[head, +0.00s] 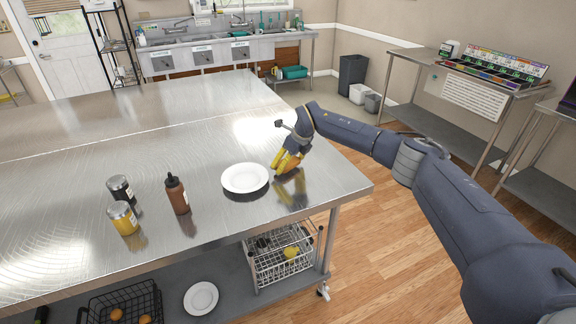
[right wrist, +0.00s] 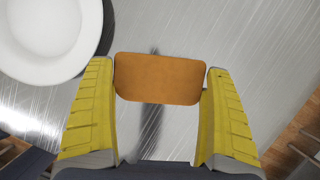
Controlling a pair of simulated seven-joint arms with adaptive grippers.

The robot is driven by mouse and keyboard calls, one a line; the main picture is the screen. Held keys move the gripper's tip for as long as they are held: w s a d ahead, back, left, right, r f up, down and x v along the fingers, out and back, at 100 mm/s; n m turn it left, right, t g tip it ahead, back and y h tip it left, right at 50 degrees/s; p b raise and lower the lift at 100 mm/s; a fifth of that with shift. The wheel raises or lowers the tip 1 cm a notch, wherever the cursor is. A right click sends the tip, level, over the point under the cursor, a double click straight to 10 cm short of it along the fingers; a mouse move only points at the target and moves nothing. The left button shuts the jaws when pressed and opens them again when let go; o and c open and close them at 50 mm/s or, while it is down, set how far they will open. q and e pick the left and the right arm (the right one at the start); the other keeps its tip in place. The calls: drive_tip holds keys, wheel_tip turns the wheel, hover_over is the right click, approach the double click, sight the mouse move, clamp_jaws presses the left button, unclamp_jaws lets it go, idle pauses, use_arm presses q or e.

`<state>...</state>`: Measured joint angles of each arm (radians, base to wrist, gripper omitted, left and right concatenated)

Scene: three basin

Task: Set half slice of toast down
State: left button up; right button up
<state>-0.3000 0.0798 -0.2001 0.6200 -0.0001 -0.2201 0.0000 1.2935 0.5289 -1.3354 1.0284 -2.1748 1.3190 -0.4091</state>
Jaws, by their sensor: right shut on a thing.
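The half slice of toast (right wrist: 158,78) is an orange-brown piece held between the two yellow fingers of my right gripper (right wrist: 158,95) in the right wrist view. In the head view my right gripper (head: 287,162) is low over the steel table, just right of the white plate (head: 245,178), and a bit of the toast (head: 294,170) shows under the fingers. In the right wrist view the plate (right wrist: 45,35) is at the upper left, apart from the toast. I cannot tell whether the toast touches the table. My left gripper is not in view.
A brown sauce bottle (head: 177,196), a yellow-filled jar (head: 123,218) and a dark jar (head: 120,190) stand on the steel table (head: 90,165) left of the plate. The table's right corner is near my gripper. The far part of the table is clear.

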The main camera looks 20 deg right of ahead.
drive_tip(key=shift+f, duration=0.75)
drive_tip(key=shift+f, duration=0.1)
drive_tip(key=o, duration=0.6)
drive_tip(key=v, duration=1.1)
drive_tip(key=shift+s+d+r, duration=0.15)
drive_tip(key=shift+s+r, duration=0.1)
drive_tip(key=shift+r, duration=0.35)
drive_tip(key=c, duration=0.5)
